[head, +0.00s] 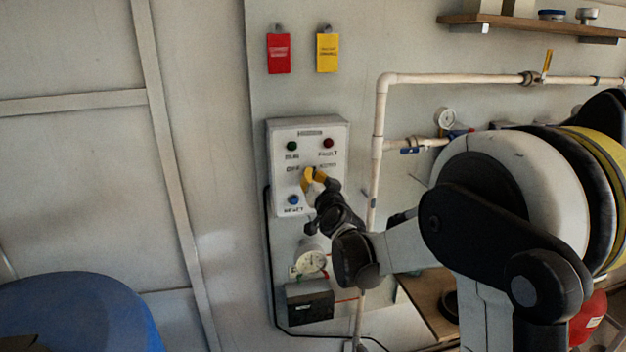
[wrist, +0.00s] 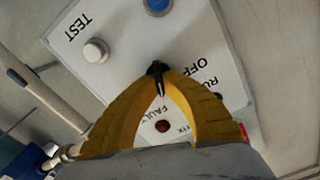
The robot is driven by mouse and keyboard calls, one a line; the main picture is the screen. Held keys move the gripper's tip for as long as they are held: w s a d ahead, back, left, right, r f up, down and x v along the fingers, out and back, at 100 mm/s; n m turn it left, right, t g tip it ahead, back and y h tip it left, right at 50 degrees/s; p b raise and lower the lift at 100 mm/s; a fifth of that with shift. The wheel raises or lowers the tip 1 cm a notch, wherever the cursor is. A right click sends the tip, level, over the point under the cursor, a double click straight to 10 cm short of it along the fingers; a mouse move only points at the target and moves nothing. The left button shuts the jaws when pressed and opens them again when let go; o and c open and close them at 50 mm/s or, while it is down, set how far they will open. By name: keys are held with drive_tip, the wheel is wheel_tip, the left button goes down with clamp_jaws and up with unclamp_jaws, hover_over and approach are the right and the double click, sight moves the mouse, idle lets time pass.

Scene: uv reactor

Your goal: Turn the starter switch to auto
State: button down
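The starter panel is a light grey box (head: 283,150) on the wall, with OFF lettering beside its middle. In the wrist view its face (wrist: 125,22) appears turned nearly upside down. The starter switch (wrist: 155,69) is a small black knob in the middle of the panel, partly covered by my fingers. My gripper (head: 312,180) is at the panel's middle in the head view and hides the switch there. In the wrist view the yellow fingers of my gripper (wrist: 159,78) close together at the tips, with the knob between them. The knob's exact pointing direction is hard to tell.
The panel has a green lamp (head: 292,146), a red fault lamp (head: 327,143), a blue button (head: 293,199) and a white TEST button (wrist: 96,51). A gauge (head: 310,262) and black box (head: 310,301) sit below. A pipe (head: 379,120) runs close on the right.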

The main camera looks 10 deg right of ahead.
drive_tip(key=shift+m+b, duration=0.3)
drive_tip(key=shift+m, duration=0.3)
drive_tip(key=c, duration=1.5)
unclamp_jaws()
drive_tip(key=shift+c, duration=0.2)
drive_tip(key=s, duration=1.2)
